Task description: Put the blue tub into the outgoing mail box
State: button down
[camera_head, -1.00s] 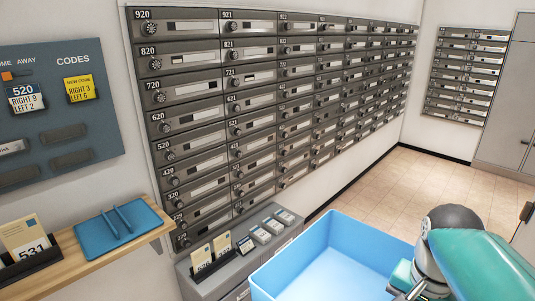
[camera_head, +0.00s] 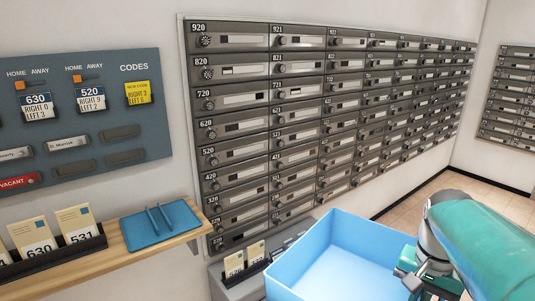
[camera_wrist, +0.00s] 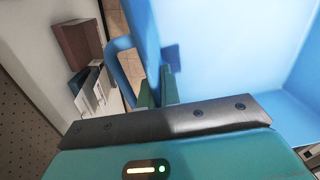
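The blue tub (camera_head: 340,262) is a large open-topped box in the lower middle of the head view, held out in front of me. It looks empty. In the wrist view its wall and pale inside (camera_wrist: 240,60) fill the upper right, with a loop-like blue handle at its left. My gripper (camera_wrist: 157,88) has its green fingers close together on the tub's wall beside that handle. In the head view my gripper (camera_head: 412,275) is at the tub's right side, its fingertips largely hidden. I cannot make out an outgoing mail box in these views.
A wall of grey numbered mailboxes (camera_head: 300,120) stands behind the tub. A low grey cabinet with cards (camera_head: 232,284) is close to the tub's left. A wooden shelf (camera_head: 125,262) holds a blue tray (camera_head: 160,222). Clear tiled floor (camera_head: 405,215) lies at the right.

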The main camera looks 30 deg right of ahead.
aim_at(308, 267)
jog(key=w+f+n, duration=0.1)
jog(key=w, duration=0.3)
jog(key=w+f+n, duration=0.1)
jog(key=w, duration=0.4)
jog(key=w+f+n, duration=0.2)
jog(key=w, duration=0.3)
jog(key=shift+w, duration=0.25)
jog(key=w+a+f+n, duration=0.1)
jog(key=w+f, duration=0.1)
jog(key=w, duration=0.2)
jog(key=w+a+f+n, duration=0.1)
jog(key=w+a+f, duration=0.1)
jog(key=w+f, duration=0.1)
jog(key=w+a+f+n, duration=0.1)
jog(key=w+a+f, duration=0.1)
jog(key=w, duration=0.3)
jog(key=shift+f+n, duration=0.25)
jog(key=shift+n, duration=0.15)
jog(key=w+a+f+n, duration=0.3)
jog(key=w+a+f, duration=0.4)
jog(key=a+f, duration=0.3)
jog(key=w+a+f+n, duration=0.3)
jog(key=w+a+f, duration=0.5)
jog(key=a, duration=0.7)
jog(key=shift+a+f, duration=0.15)
jog(key=shift+f, duration=0.8)
